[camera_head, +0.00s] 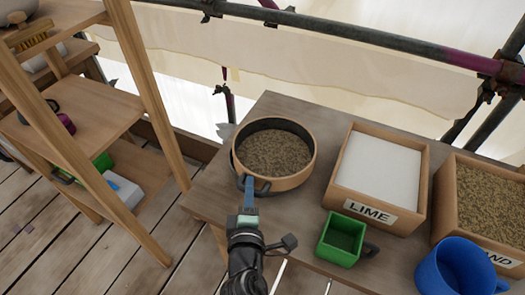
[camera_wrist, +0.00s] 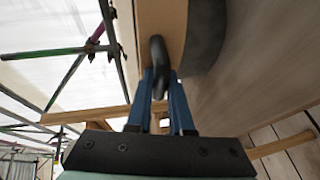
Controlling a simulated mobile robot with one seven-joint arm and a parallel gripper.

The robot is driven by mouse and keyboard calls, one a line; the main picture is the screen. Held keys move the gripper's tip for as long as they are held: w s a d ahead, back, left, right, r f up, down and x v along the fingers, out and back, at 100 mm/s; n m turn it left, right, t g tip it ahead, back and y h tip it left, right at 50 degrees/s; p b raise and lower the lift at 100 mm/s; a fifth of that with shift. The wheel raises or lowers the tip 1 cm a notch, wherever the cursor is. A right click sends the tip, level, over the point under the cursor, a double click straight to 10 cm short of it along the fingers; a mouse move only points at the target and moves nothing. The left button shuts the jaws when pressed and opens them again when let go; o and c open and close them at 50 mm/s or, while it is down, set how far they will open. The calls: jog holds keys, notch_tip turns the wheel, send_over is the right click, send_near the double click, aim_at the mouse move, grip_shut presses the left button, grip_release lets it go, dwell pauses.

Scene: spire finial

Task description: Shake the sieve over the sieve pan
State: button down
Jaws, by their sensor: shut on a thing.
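The sieve is a round wooden hoop (camera_head: 292,181) holding a brown, grainy load (camera_head: 274,152), at the left part of the table in the head view. My gripper (camera_head: 249,184) is at its near side, with blue fingers shut on the sieve's dark loop handle. The wrist view shows the handle (camera_wrist: 158,62) between the fingers and the wooden hoop (camera_wrist: 161,22) beyond. A dark grey curved wall beside the hoop, apparently the sieve pan (camera_wrist: 206,38), shows in the wrist view. In the head view the pan is mostly hidden beneath the sieve; I cannot tell the gap between them.
A wooden box labelled LIME (camera_head: 379,169) with white powder stands right of the sieve. A green square scoop (camera_head: 341,241), a blue mug (camera_head: 461,270) and a sand box (camera_head: 488,197) are nearby. A wooden shelf (camera_head: 150,110) stands left. Scaffold poles run behind the table.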

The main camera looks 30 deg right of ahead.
jog(key=w+a+b, duration=0.3)
jog(key=w, duration=0.1)
jog(key=shift+s+d+p, duration=0.8)
jog(key=shift+s, duration=0.2)
jog(key=shift+s+d+p, duration=0.75)
jog(key=shift+s+p, duration=0.05)
jog(key=shift+s, duration=0.2)
jog(key=w+a+b, duration=0.2)
jog(key=w, duration=0.1)
jog(key=shift+a+f, duration=0.15)
jog(key=shift+s+d+p, duration=0.35)
jog(key=shift+s+d, duration=0.05)
jog(key=shift+s, duration=0.15)
